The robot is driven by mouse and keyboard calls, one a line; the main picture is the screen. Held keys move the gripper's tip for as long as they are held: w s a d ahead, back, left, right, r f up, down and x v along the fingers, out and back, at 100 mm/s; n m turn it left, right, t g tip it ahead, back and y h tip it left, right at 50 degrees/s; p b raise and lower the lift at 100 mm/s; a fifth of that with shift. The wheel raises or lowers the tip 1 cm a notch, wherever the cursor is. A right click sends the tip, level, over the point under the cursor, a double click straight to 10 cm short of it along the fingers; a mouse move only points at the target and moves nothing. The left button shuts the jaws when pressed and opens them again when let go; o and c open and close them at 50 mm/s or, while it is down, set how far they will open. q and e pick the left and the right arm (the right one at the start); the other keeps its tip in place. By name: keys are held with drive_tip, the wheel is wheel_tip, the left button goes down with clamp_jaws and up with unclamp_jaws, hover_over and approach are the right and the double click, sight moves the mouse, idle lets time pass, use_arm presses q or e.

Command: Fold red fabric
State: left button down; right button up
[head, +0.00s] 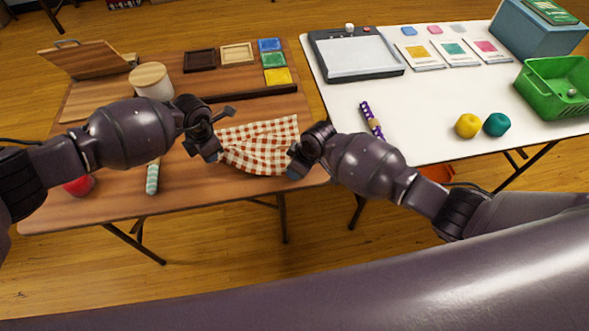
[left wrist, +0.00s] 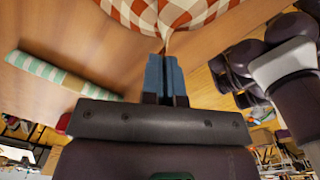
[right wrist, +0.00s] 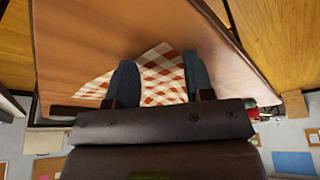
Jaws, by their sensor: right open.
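The red-and-white checked fabric (head: 264,146) lies rumpled near the right end of the brown table, between my two grippers. My left gripper (head: 216,156) is at its left side. In the left wrist view the blue fingers (left wrist: 166,60) are together, with a gathered corner of the fabric (left wrist: 172,14) pinched at their tips. My right gripper (head: 293,168) is at the fabric's right edge, near the table's front. In the right wrist view its fingers (right wrist: 158,78) are apart, with the fabric (right wrist: 162,80) showing between and beyond them. The head view hides the right fingertips partly.
A teal-striped roll (head: 153,178) and a red ball (head: 78,186) lie at the brown table's left front. A lidded jar (head: 151,82), trays and coloured squares stand behind. The white table (head: 425,105) at right holds a patterned purple strip (head: 371,119), yarn balls and a green basket (head: 551,92).

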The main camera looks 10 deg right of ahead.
drive_tip(key=shift+c, duration=0.5)
clamp_jaws()
drive_tip(key=shift+r, duration=2.5)
